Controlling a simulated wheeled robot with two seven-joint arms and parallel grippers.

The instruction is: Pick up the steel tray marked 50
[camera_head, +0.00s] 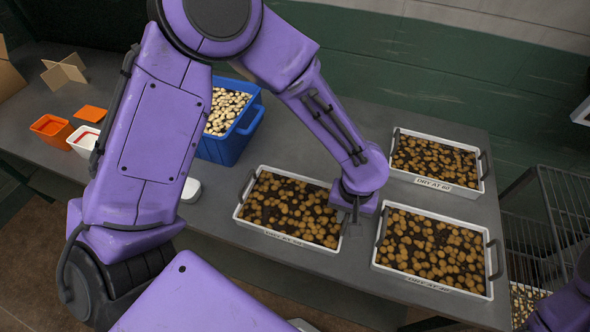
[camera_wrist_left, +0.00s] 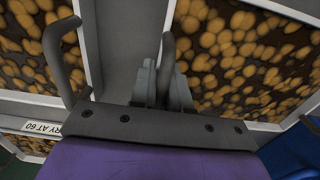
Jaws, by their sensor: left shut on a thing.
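The steel tray that seems marked 50 (camera_head: 287,240) stands on the grey table, filled with dark matter and round tan slices. Its label is small and hard to read. My left gripper (camera_head: 354,214) is at this tray's right end, shut on its handle. In the left wrist view the fingers (camera_wrist_left: 160,88) close around the dark upright handle (camera_wrist_left: 168,55), with the tray (camera_wrist_left: 178,70) to the right. My right gripper is out of view; only part of my right arm shows at the lower right.
A tray (camera_head: 432,284), seemingly marked 40, stands close on the right. A tray marked 60 (camera_head: 433,183) stands behind it. A blue crate (camera_head: 229,150) of pale pieces is at the back left, near orange (camera_head: 52,130) and white (camera_head: 83,140) tubs. Wire racks (camera_head: 560,215) stand right of the table.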

